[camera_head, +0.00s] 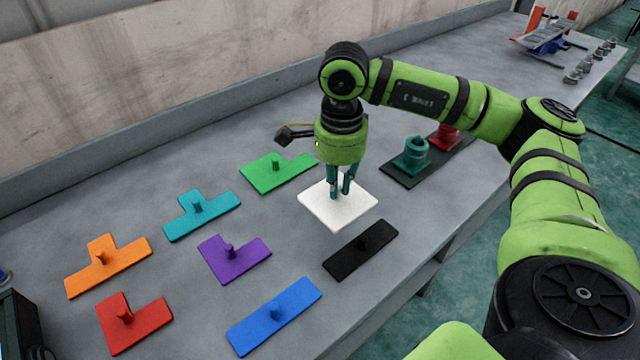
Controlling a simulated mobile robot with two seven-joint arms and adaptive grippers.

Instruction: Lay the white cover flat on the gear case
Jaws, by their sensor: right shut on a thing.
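The white cover (322,212) is a flat white square plate, seen in the middle of the table. My right gripper (342,192) points straight down over its middle and is shut on it, probably by a knob that the fingers hide. The cover looks level; I cannot tell whether it touches the table or hangs just above it. No part is clearly recognisable as the gear case. A dark base plate (399,176) with a teal round part (411,157) and a red part (444,138) lies right of the cover. My left gripper is not in view.
Knobbed flat pieces lie around: green (290,171), teal (213,213), purple (243,261), orange (120,264), red (140,329), blue (255,326) and black (347,258). A red-and-blue assembly (548,40) and several grey parts (590,62) stand at the far right. A low wall edges the table's back.

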